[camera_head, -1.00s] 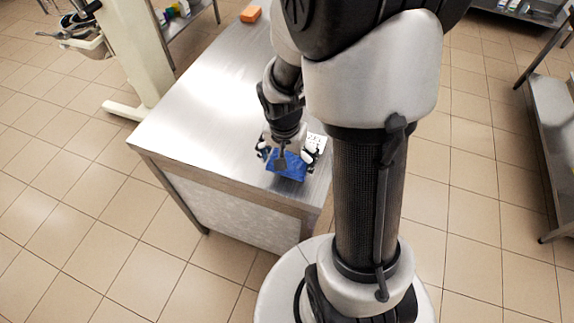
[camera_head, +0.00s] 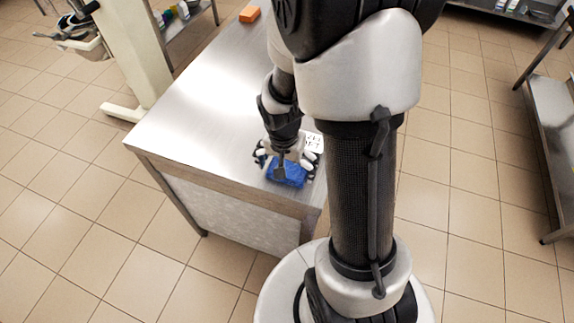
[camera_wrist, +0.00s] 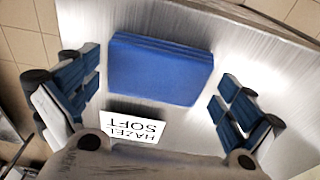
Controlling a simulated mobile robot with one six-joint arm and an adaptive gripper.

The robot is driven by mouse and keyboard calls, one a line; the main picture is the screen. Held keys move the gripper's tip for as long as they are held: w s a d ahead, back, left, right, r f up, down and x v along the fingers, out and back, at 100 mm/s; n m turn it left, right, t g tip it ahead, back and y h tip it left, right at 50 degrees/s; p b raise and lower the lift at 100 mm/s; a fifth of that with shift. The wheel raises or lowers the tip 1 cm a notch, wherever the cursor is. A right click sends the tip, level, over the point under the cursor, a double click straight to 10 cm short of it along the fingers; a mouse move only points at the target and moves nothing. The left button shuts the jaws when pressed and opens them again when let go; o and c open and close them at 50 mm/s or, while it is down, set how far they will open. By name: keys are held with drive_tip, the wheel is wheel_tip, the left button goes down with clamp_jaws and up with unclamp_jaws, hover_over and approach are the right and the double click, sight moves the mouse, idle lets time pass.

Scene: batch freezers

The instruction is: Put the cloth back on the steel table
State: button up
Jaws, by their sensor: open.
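The blue folded cloth (camera_wrist: 160,70) lies on the steel table (camera_head: 200,110), near the table's front edge. It also shows below my gripper in the head view (camera_head: 287,174). My gripper (camera_wrist: 165,95) is open, with one finger to the left of the cloth and one to the right. Both fingers look apart from the cloth in the wrist view. The head view shows my gripper (camera_head: 287,160) low over the table, partly hiding the cloth.
A white card reading "HAZEL SOFT" (camera_wrist: 133,127) lies beside the cloth. An orange block (camera_head: 250,13) sits at the table's far end. A pale stand (camera_head: 135,50) is at the table's left. The middle of the tabletop is clear.

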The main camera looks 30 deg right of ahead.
drive_tip(key=shift+r, duration=0.1)
drive_tip(key=s+a+r+n+t+p, duration=0.1)
drive_tip(key=s+a+r+n+p, duration=0.15)
drive_tip(key=r, duration=0.75)
drive_tip(key=s+a+r+n+t+p, duration=0.1)
drive_tip(key=s+a+r+n+p, duration=0.15)
drive_tip(key=r, duration=0.85)
drive_tip(key=s+a+r+n+t+y, duration=0.1)
drive_tip(key=s+a+r+n, duration=0.4)
drive_tip(key=s, duration=0.3)
drive_tip(key=shift+s+a+r+t, duration=0.2)
drive_tip(key=shift+r+t, duration=0.2)
drive_tip(key=shift+r, duration=0.2)
